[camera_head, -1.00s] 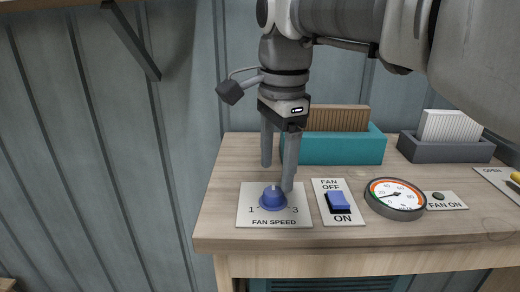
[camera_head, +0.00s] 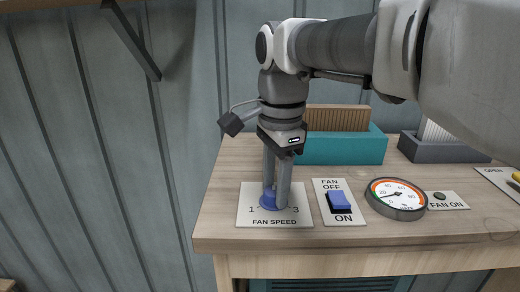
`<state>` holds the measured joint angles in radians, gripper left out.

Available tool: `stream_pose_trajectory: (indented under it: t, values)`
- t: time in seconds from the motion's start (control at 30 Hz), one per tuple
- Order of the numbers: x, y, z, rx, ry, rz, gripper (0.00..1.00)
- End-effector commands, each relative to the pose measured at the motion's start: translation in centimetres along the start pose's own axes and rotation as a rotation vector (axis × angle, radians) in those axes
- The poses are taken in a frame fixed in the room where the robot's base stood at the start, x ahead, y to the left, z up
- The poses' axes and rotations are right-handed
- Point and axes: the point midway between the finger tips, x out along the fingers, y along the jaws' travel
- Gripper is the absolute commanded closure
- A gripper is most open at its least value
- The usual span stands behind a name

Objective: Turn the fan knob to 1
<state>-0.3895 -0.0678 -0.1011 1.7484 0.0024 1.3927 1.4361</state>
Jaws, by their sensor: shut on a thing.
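The blue fan knob (camera_head: 267,201) sits on a white plate (camera_head: 250,217) marked "FAN SPEED", with 1 at its left and 3 at its right. My gripper (camera_head: 276,203) points straight down over the plate, with its fingers at the knob. It is shut on the knob, and the near finger hides much of it. The knob's pointer and the middle mark are hidden, so I cannot tell its setting.
A fan off/on switch (camera_head: 339,201) is just right of the plate. A round gauge (camera_head: 397,195) and a "FAN ON" plate (camera_head: 447,204) lie further right. A teal box (camera_head: 345,148) and a grey box (camera_head: 440,150) stand behind. The wooden bench (camera_head: 224,190) is bare at its left edge.

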Motion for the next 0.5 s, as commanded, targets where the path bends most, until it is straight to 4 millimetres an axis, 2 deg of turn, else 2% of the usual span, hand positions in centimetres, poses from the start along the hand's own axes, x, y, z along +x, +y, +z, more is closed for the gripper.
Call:
stream_pose_trajectory:
  t: [0.03, 0.1, 0.5]
  values:
    - [-0.02, 0.0, 0.0, 0.0, 0.0, 0.0, 0.91]
    - [-0.02, 0.0, 0.0, 0.0, 0.0, 0.0, 1.0]
    - [-0.12, -0.02, -0.06, -0.061, -0.005, -0.001, 1.0]
